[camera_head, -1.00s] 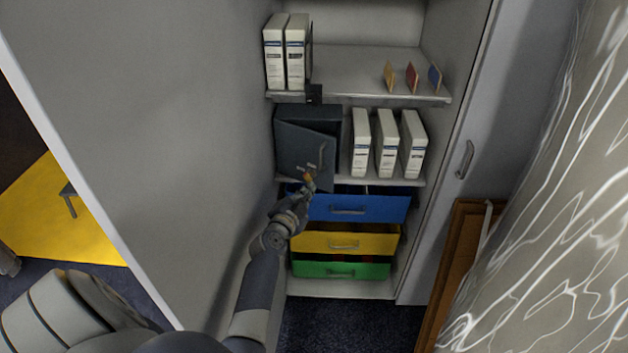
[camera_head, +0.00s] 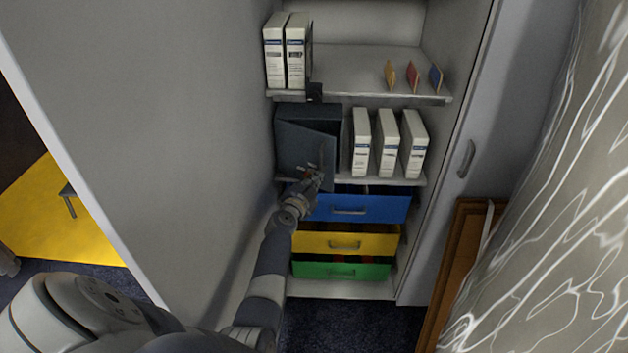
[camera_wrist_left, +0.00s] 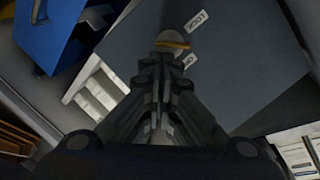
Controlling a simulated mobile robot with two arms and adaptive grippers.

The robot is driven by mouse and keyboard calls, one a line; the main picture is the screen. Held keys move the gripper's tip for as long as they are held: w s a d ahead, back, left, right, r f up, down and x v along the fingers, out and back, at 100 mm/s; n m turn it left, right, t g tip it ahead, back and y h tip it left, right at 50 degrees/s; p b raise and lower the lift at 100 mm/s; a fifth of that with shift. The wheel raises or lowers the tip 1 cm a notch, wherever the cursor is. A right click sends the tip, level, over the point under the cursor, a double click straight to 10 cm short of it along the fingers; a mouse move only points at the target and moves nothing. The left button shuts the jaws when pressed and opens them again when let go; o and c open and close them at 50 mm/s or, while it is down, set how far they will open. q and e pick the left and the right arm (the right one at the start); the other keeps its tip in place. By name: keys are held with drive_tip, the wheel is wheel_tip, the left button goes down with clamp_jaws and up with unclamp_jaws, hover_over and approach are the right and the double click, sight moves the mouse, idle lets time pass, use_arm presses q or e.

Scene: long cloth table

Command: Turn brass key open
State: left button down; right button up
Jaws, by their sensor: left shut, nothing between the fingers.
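The dark grey safe (camera_head: 307,125) stands on the middle cabinet shelf, its door (camera_head: 300,147) at an angle to the box. In the left wrist view, the brass key (camera_wrist_left: 173,44) shows as a thin gold strip across a round lock on the door. Two white labels sit beside it; one reads LOCK (camera_wrist_left: 196,22) and the other is partly covered. My left gripper (camera_wrist_left: 172,60) is shut and empty, its fingertips close below the key; I cannot tell whether they touch. In the head view, my left gripper (camera_head: 313,178) covers the lower door. My right gripper is out of view.
White binders (camera_head: 387,143) stand right of the safe. A blue drawer (camera_head: 362,208) sticks out below it, above yellow (camera_head: 320,242) and green (camera_head: 320,269) drawers. The open cabinet door (camera_head: 150,150) is close on the left of my arm.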

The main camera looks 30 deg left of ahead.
use_arm(q)
drive_tip(key=shift+f, duration=0.1)
drive_tip(key=f+m+b, duration=0.1)
drive_tip(key=m, duration=0.1)
drive_tip(key=f+m+t+y+b, duration=0.1)
drive_tip(key=m+b, duration=0.1)
drive_tip(key=m, duration=0.1)
drive_tip(key=f+m+b, duration=0.1)
drive_tip(key=m+b, duration=0.1)
drive_tip(key=m, duration=0.1)
drive_tip(key=shift+s+a+t+y, duration=0.1)
drive_tip(key=shift+a+t+y, duration=0.1)
drive_tip(key=shift+t+y, duration=0.1)
idle(0.4)
drive_tip(key=shift+a+r, duration=0.1)
drive_tip(key=shift+r, duration=0.05)
idle(0.5)
